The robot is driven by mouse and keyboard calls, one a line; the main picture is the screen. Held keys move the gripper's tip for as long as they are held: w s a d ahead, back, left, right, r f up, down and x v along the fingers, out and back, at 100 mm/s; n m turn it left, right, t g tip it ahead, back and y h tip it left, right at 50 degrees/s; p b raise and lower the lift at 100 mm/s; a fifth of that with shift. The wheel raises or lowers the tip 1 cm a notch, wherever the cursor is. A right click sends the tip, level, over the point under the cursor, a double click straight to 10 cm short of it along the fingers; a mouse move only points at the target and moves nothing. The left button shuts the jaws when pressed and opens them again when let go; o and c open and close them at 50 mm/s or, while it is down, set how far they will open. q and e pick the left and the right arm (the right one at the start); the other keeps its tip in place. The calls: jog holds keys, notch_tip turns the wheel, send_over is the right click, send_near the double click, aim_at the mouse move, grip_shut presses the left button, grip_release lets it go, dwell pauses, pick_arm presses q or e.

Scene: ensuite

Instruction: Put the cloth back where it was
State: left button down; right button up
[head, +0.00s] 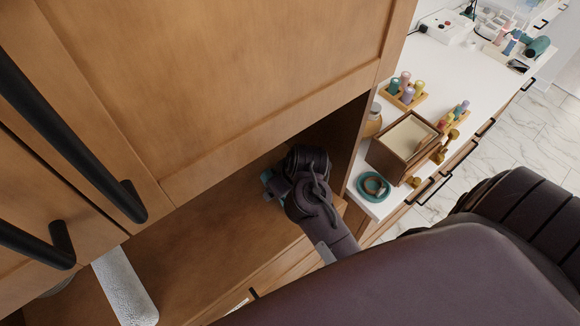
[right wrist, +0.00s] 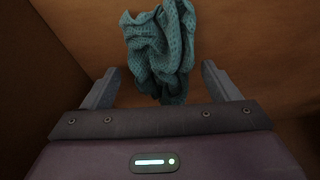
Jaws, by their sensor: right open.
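The teal knitted cloth (right wrist: 160,50) lies crumpled on a brown wooden surface in the right wrist view. A small teal patch, likely the same cloth (head: 266,176), shows beside my gripper in the head view. My right gripper (right wrist: 162,84) is open, with its two fingers apart on either side of the cloth's near end, and not closed on it. In the head view my right gripper (head: 274,187) reaches into the open wooden niche under the cabinet door, and my wrist hides most of the cloth. My left gripper is not in view.
The cabinet door (head: 230,70) with black handles overhangs the wooden shelf (head: 185,255). The niche's side wall is close on the right. Beyond it, a white counter holds a wooden box (head: 385,160), a teal dish (head: 374,187) and small bottles.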

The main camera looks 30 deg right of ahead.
jog(key=v, duration=1)
jog(key=shift+r, duration=0.35)
jog(key=shift+s, duration=0.15)
